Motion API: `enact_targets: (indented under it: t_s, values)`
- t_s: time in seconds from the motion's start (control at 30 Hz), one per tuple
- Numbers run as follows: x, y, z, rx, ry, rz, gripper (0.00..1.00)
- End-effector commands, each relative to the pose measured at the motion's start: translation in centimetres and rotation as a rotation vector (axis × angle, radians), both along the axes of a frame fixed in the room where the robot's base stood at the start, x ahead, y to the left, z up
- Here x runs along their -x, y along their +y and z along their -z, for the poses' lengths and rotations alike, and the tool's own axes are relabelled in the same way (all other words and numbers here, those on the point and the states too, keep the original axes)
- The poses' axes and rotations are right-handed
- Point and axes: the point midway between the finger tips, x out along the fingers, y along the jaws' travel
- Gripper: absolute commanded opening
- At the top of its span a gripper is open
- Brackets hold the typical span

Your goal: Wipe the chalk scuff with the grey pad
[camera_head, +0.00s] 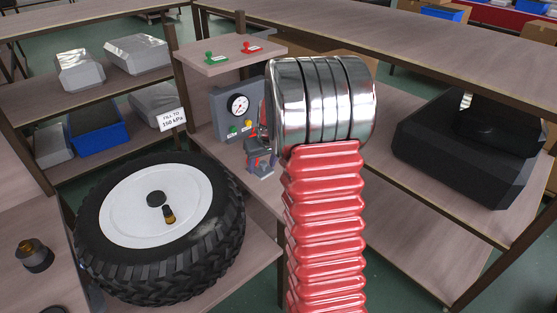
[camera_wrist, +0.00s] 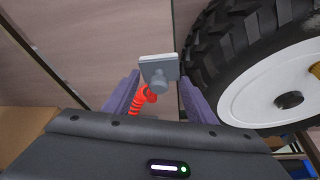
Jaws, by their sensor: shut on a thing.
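In the wrist view, the grey pad (camera_wrist: 158,68) has a pale edge and a round grey knob facing me. My gripper (camera_wrist: 160,84) has its two purple-grey fingers on either side of the pad's knob and is shut on it. The pad is beyond the fingertips, close to the tyre's edge in the picture; I cannot tell whether it touches anything. I cannot make out the chalk scuff in either view.
A black tyre with a white wheel disc (camera_head: 135,205) lies on the lower left bench. A grey gauge box (camera_head: 236,115) stands behind it. A red coiled hose (camera_wrist: 136,104) shows near the fingers. A blue bin (camera_head: 98,135) is on the left shelf. Black cases (camera_head: 450,150) sit right.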

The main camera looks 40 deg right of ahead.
Motion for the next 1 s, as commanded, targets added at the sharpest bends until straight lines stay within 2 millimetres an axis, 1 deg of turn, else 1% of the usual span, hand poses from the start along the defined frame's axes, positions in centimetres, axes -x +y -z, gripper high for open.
enact_targets:
  t_s: [0.03,0.17,0.2,0.27,0.3,0.47,0.5,0.57,0.6,0.7,0.8,0.9,1.0]
  values:
    - [-0.6,2.2,0.0,0.001,0.001,-0.023,0.33]
    - [-1.4,7.2,0.1,0.003,0.004,-0.062,0.33]
    - [-1.6,8.7,0.1,0.002,0.003,-0.074,0.33]
    - [-1.8,11.1,0.2,0.003,0.004,-0.092,0.33]
    - [-1.9,12.6,0.2,0.004,0.003,-0.104,0.33]
    - [-1.8,18.6,0.4,0.003,0.002,-0.154,0.33]
    - [-1.7,20.1,0.4,0.003,0.0,-0.168,0.33]
    - [-1.4,22.2,0.5,0.003,0.0,-0.188,0.33]
    - [-1.2,23.6,0.6,0.002,-0.001,-0.2,0.33]
    - [-0.6,26.6,0.6,0.002,-0.005,-0.227,0.33]
    - [-0.1,28.6,0.8,-0.001,-0.006,-0.245,0.33]
    - [0.2,29.7,0.8,-0.001,-0.007,-0.255,0.33]
    - [0.3,30.0,0.8,-0.001,-0.008,-0.256,0.33]
